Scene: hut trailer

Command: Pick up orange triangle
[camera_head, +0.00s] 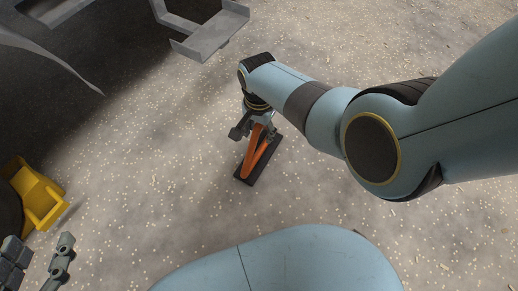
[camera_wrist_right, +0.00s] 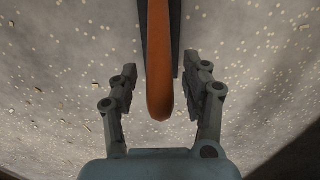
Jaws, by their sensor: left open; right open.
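The orange triangle (camera_head: 254,154) stands on the speckled ground with a dark base (camera_head: 262,168) beside it. My right gripper (camera_head: 254,127) is over its upper part in the head view and hides some of it. In the right wrist view, an orange bar of the triangle (camera_wrist_right: 159,70) runs down between the two fingers of my right gripper (camera_wrist_right: 161,85). The fingers are spread, with a gap on each side of the bar. My left gripper (camera_head: 62,258) shows at the lower left corner, open and far from the triangle.
A yellow object (camera_head: 38,195) lies at the left edge. A grey metal step (camera_head: 212,35) hangs at the top, next to dark trailer parts. The ground around the triangle is clear, with small pale specks.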

